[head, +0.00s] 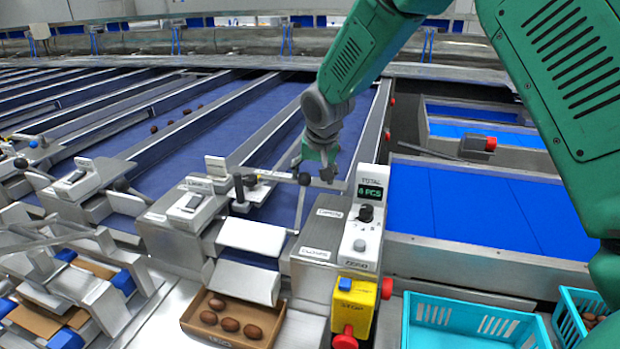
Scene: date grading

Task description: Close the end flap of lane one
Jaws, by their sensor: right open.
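My right arm reaches down from the top right, and its gripper (325,168) hangs over the near end of the rightmost blue belt lane (275,130). It is open and empty, close to the black ball knob (304,179) of a thin metal bar across the lane end, with a small gap seeming to remain. A white flap plate (252,236) lies tilted at this lane's end, above a white chute plate (246,281). Blue shows between the two plates. The labels are too small to read for the lane number. My left gripper is not in view.
A cardboard box (233,324) with several dates sits below the chute. A counter post (361,215) with a display and a yellow stop box (354,303) stand right of the lane end. Turquoise crates (470,315) are at front right. More lanes lie left.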

